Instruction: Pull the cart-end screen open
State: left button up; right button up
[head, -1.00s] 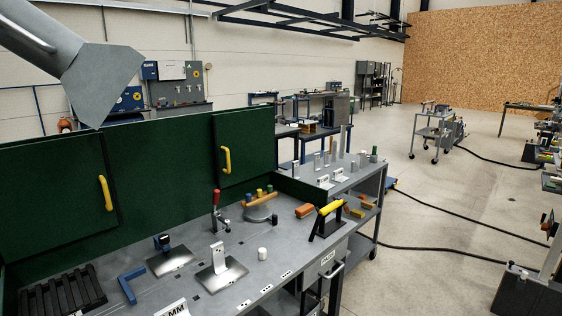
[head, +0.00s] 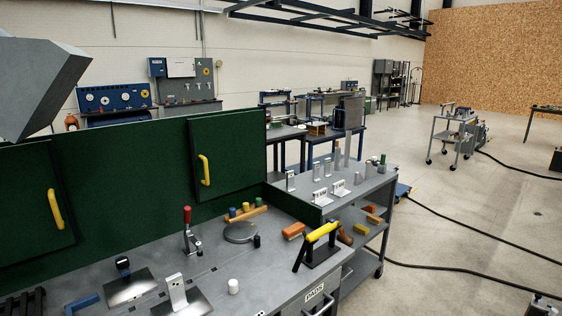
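A tall green wall (head: 140,148) runs along the back of a grey workbench and carries two green screens. The right screen (head: 235,150), towards the cart-like grey shelf unit, has an upright yellow handle (head: 204,170) near its left edge. The left screen (head: 25,215) has a yellow handle (head: 55,209) near its right edge. Both screens lie flat along the wall, with a stretch of bare green wall between them. Part of my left arm shows at the upper left. Neither gripper is in view, and nothing touches either handle.
The grey bench (head: 225,275) holds a red-handled clamp (head: 188,228), a round plate (head: 240,233), metal stands and a yellow-barred frame (head: 322,233). The grey shelf unit (head: 362,188) adjoins at right. Open floor (head: 470,215) with black cables lies beyond.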

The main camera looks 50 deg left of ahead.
aim_at(227, 152)
jog(key=z, duration=0.15)
jog(key=i, duration=1.55)
jog(key=u, duration=0.45)
jog(key=i, duration=0.85)
jog(key=u, duration=1.5)
jog(key=i, duration=0.7)
jog(key=u, duration=0.65)
